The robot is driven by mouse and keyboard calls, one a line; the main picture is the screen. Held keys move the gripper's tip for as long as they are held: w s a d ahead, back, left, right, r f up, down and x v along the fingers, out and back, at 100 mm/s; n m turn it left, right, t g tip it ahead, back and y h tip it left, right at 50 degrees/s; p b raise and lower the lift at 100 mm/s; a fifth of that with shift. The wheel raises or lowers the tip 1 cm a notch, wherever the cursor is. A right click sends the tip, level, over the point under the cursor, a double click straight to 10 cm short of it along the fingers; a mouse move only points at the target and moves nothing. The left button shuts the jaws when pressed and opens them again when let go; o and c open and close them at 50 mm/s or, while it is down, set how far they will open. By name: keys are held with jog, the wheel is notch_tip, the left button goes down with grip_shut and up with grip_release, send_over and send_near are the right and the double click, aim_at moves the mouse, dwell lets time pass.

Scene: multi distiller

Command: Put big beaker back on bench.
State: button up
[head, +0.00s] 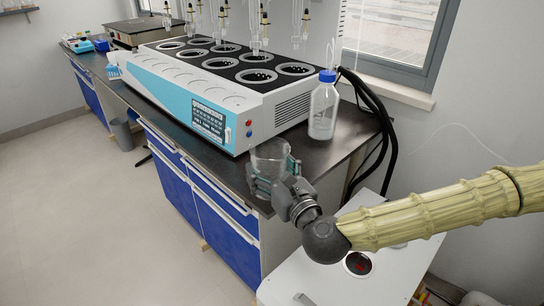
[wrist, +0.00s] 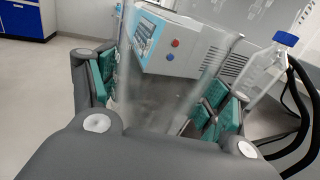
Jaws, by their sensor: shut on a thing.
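The big beaker (head: 270,158) is clear glass and stands upright in my gripper (head: 271,178) at the front right part of the dark bench (head: 232,170). In the wrist view the beaker (wrist: 165,85) sits between the two green-padded fingers of my gripper (wrist: 160,105), which is shut on it. The beaker is beside the front right corner of the distiller. Its base is mostly hidden by the fingers, so I cannot tell whether it touches the bench.
The white and blue multi distiller (head: 210,110) fills the bench behind. A blue-capped glass bottle (head: 323,108) stands to the right of the beaker and also shows in the wrist view (wrist: 265,68). Black hoses (head: 380,115) hang at the bench's right end. A white cabinet (head: 325,280) stands below.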

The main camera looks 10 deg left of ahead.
jog(key=w+a, duration=0.1)
jog(key=w, duration=0.3)
jog(key=w+f, duration=0.1)
jog(key=w, duration=0.3)
jog(key=w+a, duration=0.1)
jog(key=w, duration=0.3)
jog(key=shift+a+f, duration=0.15)
jog(key=shift+a, duration=0.15)
jog(key=shift+f, duration=1.7)
jog(key=shift+f, duration=0.2)
jog(key=o, duration=1.3)
jog(key=shift+r, duration=0.15)
jog(key=v, duration=1.2)
